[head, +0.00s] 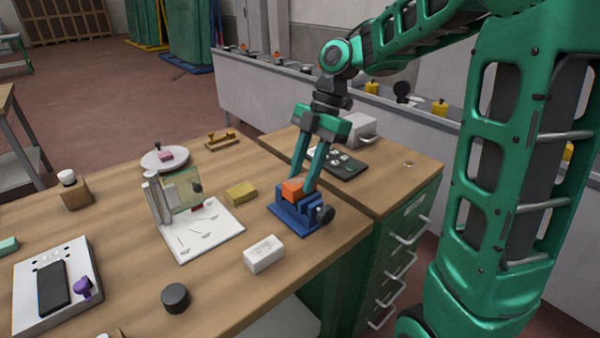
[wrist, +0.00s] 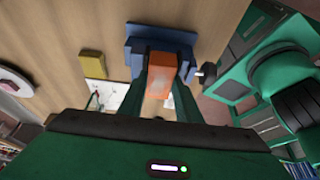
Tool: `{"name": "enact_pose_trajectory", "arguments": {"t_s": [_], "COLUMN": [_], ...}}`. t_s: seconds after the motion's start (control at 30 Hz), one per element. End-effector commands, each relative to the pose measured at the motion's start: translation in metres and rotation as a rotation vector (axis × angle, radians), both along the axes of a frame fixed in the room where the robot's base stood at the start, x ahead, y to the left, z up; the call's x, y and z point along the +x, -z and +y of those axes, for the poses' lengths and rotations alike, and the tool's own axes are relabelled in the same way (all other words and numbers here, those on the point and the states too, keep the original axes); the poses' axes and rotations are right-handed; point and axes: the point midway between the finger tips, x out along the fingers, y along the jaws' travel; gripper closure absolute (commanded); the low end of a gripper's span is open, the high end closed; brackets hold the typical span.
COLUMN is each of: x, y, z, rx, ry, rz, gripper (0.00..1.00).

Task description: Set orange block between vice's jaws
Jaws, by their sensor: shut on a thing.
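The orange block (head: 293,188) is held between the fingers of my gripper (head: 305,186), right at the blue vice (head: 303,217) on the wooden bench. In the wrist view the orange block (wrist: 161,74) sits between my two green fingertips (wrist: 161,90), with the blue vice (wrist: 160,38) beyond it. The block appears to be at the level of the vice's jaws, between or just above them; I cannot tell how deep it sits. The vice's dark handle knob (head: 326,213) is on its right side.
A yellow block (head: 241,193) and a white block (head: 263,254) lie near the vice. A white board with an upright glass pane (head: 183,190) stands to the left. A dark tray (head: 342,165) lies behind on the drawer cabinet (head: 405,222). A black cylinder (head: 175,298) stands toward the front.

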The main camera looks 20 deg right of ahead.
Motion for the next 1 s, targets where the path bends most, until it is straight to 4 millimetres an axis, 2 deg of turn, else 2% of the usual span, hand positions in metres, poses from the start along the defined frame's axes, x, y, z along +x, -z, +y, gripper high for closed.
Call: {"name": "enact_pose_trajectory", "arguments": {"t_s": [0.17,0.2,0.27,0.3,0.67,0.77,1.0], "x": [0.000,0.000,0.000,0.000,0.001,0.003,0.009], "y": [0.003,0.004,0.004,0.004,-0.001,-0.012,-0.050], "z": [0.000,0.000,0.000,0.000,-0.002,-0.006,-0.022], "rx": [0.000,0.000,0.000,0.000,0.000,0.000,-0.002], "ry": [0.000,-0.001,-0.001,-0.001,0.000,0.000,0.001], "rz": [0.001,0.001,0.001,0.001,-0.001,-0.001,-0.003], "gripper": [0.92,0.65,0.50,0.48,0.48,0.48,0.48]}}
